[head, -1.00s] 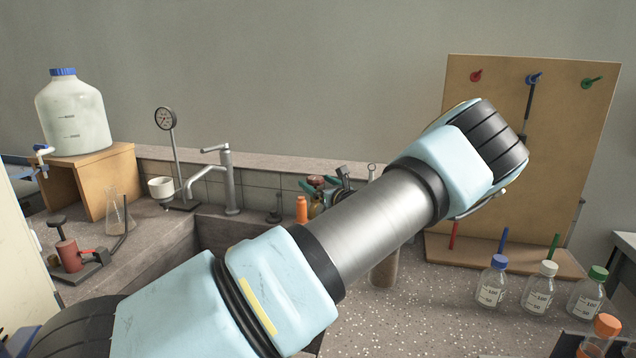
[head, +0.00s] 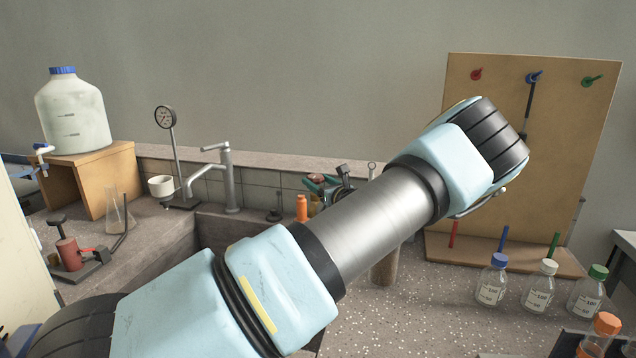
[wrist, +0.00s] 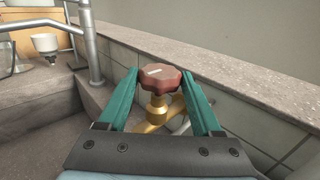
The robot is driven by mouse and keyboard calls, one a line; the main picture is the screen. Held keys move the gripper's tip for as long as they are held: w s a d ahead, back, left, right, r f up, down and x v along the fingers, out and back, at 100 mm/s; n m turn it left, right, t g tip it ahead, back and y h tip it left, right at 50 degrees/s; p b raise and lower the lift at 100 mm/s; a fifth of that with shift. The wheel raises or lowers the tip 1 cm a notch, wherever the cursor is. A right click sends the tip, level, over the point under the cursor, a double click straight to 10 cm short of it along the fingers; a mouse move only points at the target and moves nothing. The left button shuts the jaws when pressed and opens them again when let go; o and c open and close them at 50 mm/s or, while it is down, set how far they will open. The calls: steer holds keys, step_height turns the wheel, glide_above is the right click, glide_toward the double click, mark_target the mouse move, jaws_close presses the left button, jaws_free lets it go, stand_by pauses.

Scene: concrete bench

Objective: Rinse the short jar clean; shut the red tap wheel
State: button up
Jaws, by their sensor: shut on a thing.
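The red tap wheel (wrist: 160,77) is a dark red knob on a brass valve stem (wrist: 157,108), seen in the wrist view. My gripper (wrist: 159,82) has one teal finger on each side of the wheel and is shut on it. In the head view my gripper (head: 318,184) shows small beside the sink's back edge, partly hidden by my arm. I cannot make out the short jar; my arm covers much of the sink. A brownish cylinder (head: 385,270) stands partly hidden below my arm, and I cannot tell what it is.
A silver faucet (head: 228,180) stands left of my gripper. A pegboard (head: 560,150) and several capped bottles (head: 540,290) stand right. A tiled ledge (wrist: 230,80) runs behind the wheel.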

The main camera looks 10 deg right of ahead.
steer(key=shift+y, duration=0.3)
steer(key=shift+w+d+f+n+g+y+b, duration=0.15)
steer(key=shift+n+g+y+b, duration=0.15)
steer(key=shift+n+g+y, duration=0.55)
steer(key=shift+d+n+g+y+b, duration=0.15)
steer(key=shift+n+g+y+b, duration=0.15)
steer(key=shift+n+y, duration=0.9)
steer(key=shift+n+g+y+b, duration=0.6)
steer(key=shift+n+g+y, duration=0.25)
steer(key=shift+g+y, duration=0.5)
steer(key=shift+y, duration=0.3)
steer(key=o, duration=1.4)
steer(key=shift+c, duration=0.2)
steer(key=shift+d, duration=0.1)
steer(key=b+v, duration=0.3)
steer(key=v, duration=0.7)
steer(key=shift+s+d, duration=0.25)
